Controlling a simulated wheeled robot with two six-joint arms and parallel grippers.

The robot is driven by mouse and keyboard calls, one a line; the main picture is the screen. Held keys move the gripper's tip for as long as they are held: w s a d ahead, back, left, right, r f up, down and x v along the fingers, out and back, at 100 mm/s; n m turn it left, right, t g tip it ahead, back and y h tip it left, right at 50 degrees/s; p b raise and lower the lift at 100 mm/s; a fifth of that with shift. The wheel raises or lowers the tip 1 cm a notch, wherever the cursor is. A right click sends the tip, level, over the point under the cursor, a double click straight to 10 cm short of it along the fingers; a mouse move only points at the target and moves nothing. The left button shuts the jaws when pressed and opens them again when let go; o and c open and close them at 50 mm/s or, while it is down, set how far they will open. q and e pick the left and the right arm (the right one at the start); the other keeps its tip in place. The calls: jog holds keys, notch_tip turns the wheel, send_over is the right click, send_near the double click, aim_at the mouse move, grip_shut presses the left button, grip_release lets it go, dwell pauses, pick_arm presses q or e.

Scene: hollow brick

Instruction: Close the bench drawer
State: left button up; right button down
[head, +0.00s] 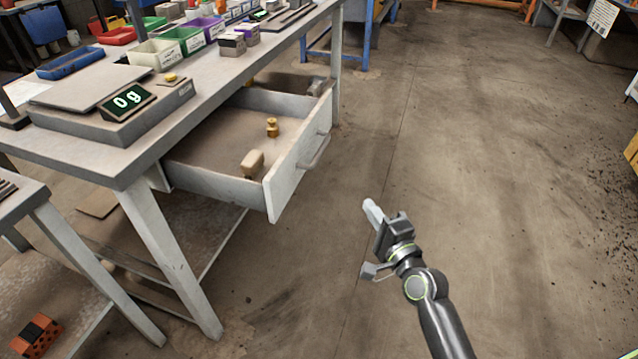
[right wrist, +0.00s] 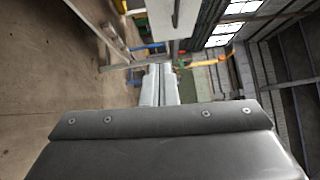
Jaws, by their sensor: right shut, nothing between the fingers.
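The bench drawer (head: 299,165) is pulled out from under the grey bench (head: 130,158) in the head view. Its front carries a bar handle (head: 316,151). Inside lie a brass weight (head: 272,127), a tan block (head: 252,163) and a darker item at the back right. My right gripper (head: 371,210) is shut and empty, to the right of the drawer front and apart from it. In the right wrist view its closed fingers (right wrist: 159,85) point ahead, with a pale panel above them that may be the drawer front. My left gripper is not in view.
On the bench stand a scale (head: 125,105) reading 0 g, a blue tray (head: 70,62) and several coloured bins. A lower side table (head: 70,250) stands at the left, with an orange brick (head: 36,335) below.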

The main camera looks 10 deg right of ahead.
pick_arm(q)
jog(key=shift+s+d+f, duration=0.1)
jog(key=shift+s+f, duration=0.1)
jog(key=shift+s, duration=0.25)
pick_arm(e)
jog(key=w+a+r, duration=0.4)
jog(key=w+a, duration=0.2)
jog(key=w, duration=0.6)
jog(key=shift+a+t+y, duration=0.2)
jog(key=shift+t+y, duration=0.2)
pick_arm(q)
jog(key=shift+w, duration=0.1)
pick_arm(e)
jog(key=shift+r, duration=0.1)
